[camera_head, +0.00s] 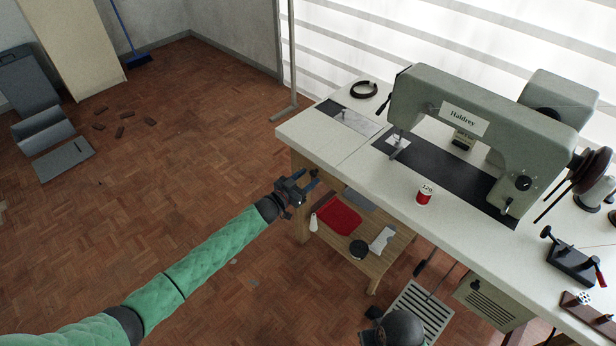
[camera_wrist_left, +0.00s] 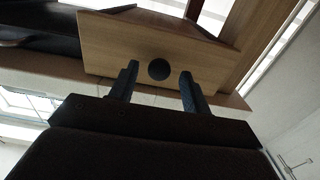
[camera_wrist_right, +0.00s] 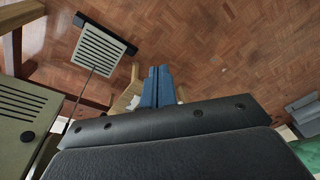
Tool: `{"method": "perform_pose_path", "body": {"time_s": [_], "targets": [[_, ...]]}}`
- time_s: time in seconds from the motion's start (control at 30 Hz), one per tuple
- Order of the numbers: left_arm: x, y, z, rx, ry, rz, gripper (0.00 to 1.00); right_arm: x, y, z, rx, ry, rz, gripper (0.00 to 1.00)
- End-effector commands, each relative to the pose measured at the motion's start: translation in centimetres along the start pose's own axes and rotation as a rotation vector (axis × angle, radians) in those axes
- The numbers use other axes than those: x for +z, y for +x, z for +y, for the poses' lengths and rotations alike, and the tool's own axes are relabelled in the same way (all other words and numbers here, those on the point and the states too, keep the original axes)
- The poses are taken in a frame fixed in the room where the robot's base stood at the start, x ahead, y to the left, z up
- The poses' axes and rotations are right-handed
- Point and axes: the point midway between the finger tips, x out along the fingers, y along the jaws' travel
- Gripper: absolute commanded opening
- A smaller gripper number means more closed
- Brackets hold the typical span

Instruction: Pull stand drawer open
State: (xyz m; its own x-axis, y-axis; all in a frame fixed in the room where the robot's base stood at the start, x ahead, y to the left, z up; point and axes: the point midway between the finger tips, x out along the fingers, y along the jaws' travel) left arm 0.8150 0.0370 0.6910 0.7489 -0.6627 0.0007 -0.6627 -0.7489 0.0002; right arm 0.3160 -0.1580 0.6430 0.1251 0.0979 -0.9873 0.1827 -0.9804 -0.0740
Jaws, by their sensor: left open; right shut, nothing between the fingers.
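The stand drawer shows in the left wrist view as a light wooden front (camera_wrist_left: 110,48) with a round dark knob (camera_wrist_left: 159,69). My left gripper (camera_wrist_left: 160,78) is open, with one finger on each side of the knob in that view. I cannot tell whether the fingers touch it. In the head view the left gripper (camera_head: 297,187) is beside the wooden stand (camera_head: 375,270) under the left end of the table, and the drawer is mostly hidden there. My right gripper (camera_wrist_right: 158,84) is shut and empty, pointing over the floor in the right wrist view.
The white table (camera_head: 330,145) overhangs the stand and carries a sewing machine (camera_head: 480,110) and a red thread spool (camera_head: 424,195). A red cloth (camera_head: 338,216) lies on the stand's lower shelf. A grated pedal (camera_head: 420,310) stands on the floor. The floor at left is largely open.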

Motion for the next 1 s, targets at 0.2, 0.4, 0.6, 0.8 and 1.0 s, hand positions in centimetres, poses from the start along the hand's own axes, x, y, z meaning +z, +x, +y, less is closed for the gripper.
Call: {"method": "perform_pose_path", "body": {"time_s": [0.2,0.4,0.6,0.8,1.0], "targets": [[0.1,0.8,0.0,0.000,0.000,-0.001,0.48,-0.1,0.8,0.1,0.001,0.000,0.000,0.00],[0.1,0.8,0.0,0.000,0.000,-0.001,0.48,-0.1,0.8,0.1,0.001,0.000,0.001,0.00],[0.1,0.8,0.0,0.000,0.000,-0.001,0.08,-0.1,0.8,0.0,0.000,-0.001,0.002,0.00],[0.1,0.8,0.0,0.000,0.000,-0.001,0.00,-0.1,0.8,0.0,0.000,-0.001,0.002,0.00],[0.0,-0.4,0.0,0.000,-0.001,-0.002,0.00,-0.2,1.0,0.0,0.001,0.000,0.004,0.00]]}}
